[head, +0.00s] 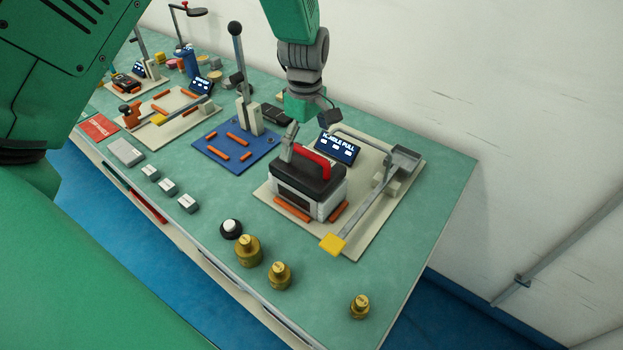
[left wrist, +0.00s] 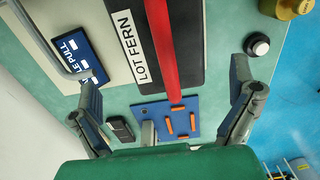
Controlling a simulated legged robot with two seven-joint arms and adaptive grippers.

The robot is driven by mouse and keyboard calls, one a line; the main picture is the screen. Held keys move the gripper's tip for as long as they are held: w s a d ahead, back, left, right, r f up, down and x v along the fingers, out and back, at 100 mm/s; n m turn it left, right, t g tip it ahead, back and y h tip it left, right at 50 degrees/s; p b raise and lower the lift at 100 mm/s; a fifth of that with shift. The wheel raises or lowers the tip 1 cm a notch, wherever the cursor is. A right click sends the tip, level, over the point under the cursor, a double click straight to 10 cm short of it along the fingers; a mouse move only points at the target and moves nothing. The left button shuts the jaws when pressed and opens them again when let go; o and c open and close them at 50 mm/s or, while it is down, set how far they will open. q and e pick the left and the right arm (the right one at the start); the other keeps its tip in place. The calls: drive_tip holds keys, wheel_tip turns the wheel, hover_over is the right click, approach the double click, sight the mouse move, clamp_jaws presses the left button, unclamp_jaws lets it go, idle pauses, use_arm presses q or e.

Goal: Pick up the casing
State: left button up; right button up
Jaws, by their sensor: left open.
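The casing (head: 290,178) is a box with a black top, pale sides and a red handle (head: 317,163). It sits on a cream fixture plate (head: 375,225) at the right of the bench. In the left wrist view the casing (left wrist: 190,45) shows a "LOT FERN" label, and its red handle runs between my spread fingers. My left gripper (head: 308,130) is open and empty, just above and behind the casing; it also shows in the left wrist view (left wrist: 167,85). I cannot tell whether a finger touches the casing. My right gripper is not in view.
A lever with a yellow end (head: 333,243) lies along the plate's right side. A small blue display (head: 338,148) stands behind the casing. A blue plate (head: 235,145) with an upright lever is to the left. Brass weights (head: 248,250) and a black-and-white button (head: 231,228) are in front.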

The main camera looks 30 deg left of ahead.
sight(308, 165)
use_arm(q)
wheel_tip(308, 165, down, 2)
drive_tip(key=shift+s+f, duration=0.1)
drive_tip(key=shift+s, duration=0.05)
drive_tip(key=f, duration=0.5)
drive_tip(key=shift+d+p, duration=0.25)
drive_tip(key=shift+p, duration=0.1)
drive_tip(key=shift+r, duration=0.15)
drive_tip(key=c, duration=1.4)
